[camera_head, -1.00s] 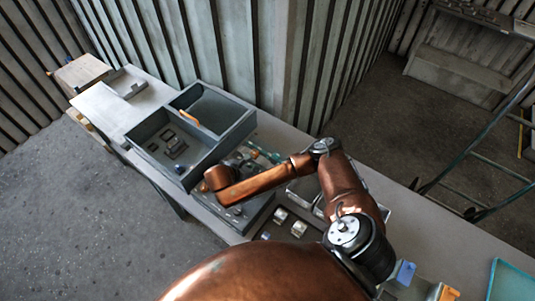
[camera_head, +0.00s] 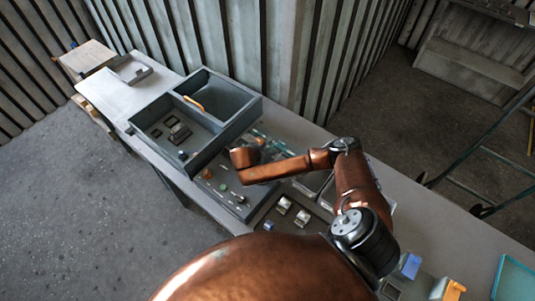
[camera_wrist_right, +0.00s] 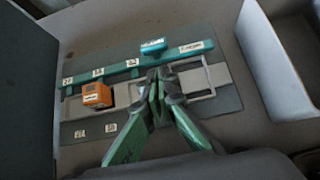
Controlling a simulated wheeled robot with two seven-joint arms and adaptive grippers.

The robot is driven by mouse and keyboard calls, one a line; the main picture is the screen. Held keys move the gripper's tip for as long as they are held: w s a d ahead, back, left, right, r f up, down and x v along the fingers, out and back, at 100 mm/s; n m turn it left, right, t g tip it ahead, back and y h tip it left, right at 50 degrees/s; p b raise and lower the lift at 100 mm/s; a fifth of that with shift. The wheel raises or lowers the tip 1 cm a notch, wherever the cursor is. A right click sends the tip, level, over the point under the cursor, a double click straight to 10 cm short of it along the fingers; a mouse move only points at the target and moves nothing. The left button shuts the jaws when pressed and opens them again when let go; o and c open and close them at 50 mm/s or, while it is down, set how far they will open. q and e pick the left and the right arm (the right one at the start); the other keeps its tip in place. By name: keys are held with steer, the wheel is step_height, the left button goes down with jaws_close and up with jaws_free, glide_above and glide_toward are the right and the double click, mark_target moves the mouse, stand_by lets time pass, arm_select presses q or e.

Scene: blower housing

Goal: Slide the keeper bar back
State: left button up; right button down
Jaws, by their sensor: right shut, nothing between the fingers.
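In the right wrist view, a long teal bar (camera_wrist_right: 118,71) with several white labels lies across a grey plate (camera_wrist_right: 85,148); I take it for the keeper bar. A teal knob (camera_wrist_right: 153,47) stands beside its far edge. An orange block (camera_wrist_right: 97,95) sits on a pale metal strip on the near side of the bar. My right gripper (camera_wrist_right: 158,82) is shut and empty, its green fingers over the strip, close to the bar's near edge. Contact cannot be told. In the head view, my right wrist (camera_head: 245,157) is above the bench panel and hides its fingers. My left gripper is not in view.
A grey two-part tray (camera_head: 226,137) stands behind and left of the right wrist on the bench (camera_head: 110,95). Small pale blocks (camera_head: 284,204) lie in a dark tray nearer me. Blue and orange pieces (camera_head: 411,265) and a teal tray (camera_head: 512,279) are at the right.

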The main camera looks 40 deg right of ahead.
mark_target(281, 144)
steer(key=shift+w+d, duration=0.2)
steer(key=shift+d, duration=0.4)
steer(key=shift+w+d, duration=0.15)
steer(key=shift+d, duration=0.45)
steer(key=shift+d, duration=0.15)
steer(key=shift+w+d+p, duration=0.25)
steer(key=shift+d+p, duration=0.1)
steer(key=shift+d, duration=0.45)
steer(key=shift+w+d+p, duration=0.2)
steer(key=shift+d+p, duration=0.15)
steer(key=shift+d, duration=0.4)
